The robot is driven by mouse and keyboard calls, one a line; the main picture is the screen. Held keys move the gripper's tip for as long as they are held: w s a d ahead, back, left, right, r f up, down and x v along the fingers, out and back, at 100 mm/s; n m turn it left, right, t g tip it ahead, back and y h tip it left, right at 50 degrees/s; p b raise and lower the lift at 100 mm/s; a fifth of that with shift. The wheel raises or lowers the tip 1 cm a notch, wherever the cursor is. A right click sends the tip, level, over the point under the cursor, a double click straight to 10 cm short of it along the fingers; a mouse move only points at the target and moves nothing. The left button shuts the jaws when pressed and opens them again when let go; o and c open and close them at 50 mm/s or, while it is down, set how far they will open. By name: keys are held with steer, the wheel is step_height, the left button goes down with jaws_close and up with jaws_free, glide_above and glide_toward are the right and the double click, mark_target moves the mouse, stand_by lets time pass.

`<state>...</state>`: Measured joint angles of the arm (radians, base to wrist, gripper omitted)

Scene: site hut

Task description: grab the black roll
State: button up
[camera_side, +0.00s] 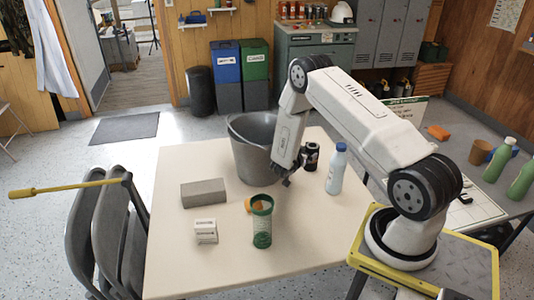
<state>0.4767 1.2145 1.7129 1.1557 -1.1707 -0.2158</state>
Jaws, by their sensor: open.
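A small black upright cylinder (311,158) stands on the cream table, and it is the only black roll-like thing I see there. I cannot tell for sure whether it is a roll or a can. My gripper (287,182) points down over the table, just left of and in front of the black cylinder. It is open, and I see nothing held in it. The jaws are small and dark in this view. The wrist covers part of the area behind it.
A grey bucket (247,150) stands left of the gripper. A white bottle (337,172) stands right of the black cylinder. The table's front right is clear.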

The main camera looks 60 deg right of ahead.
mark_target(310, 149)
steer(key=shift+d, duration=0.15)
steer(key=shift+x, duration=1.2)
steer(key=shift+d+f, duration=0.1)
steer(key=shift+x, duration=2.5)
steer(key=c, duration=1.1)
steer(key=shift+r, duration=0.25)
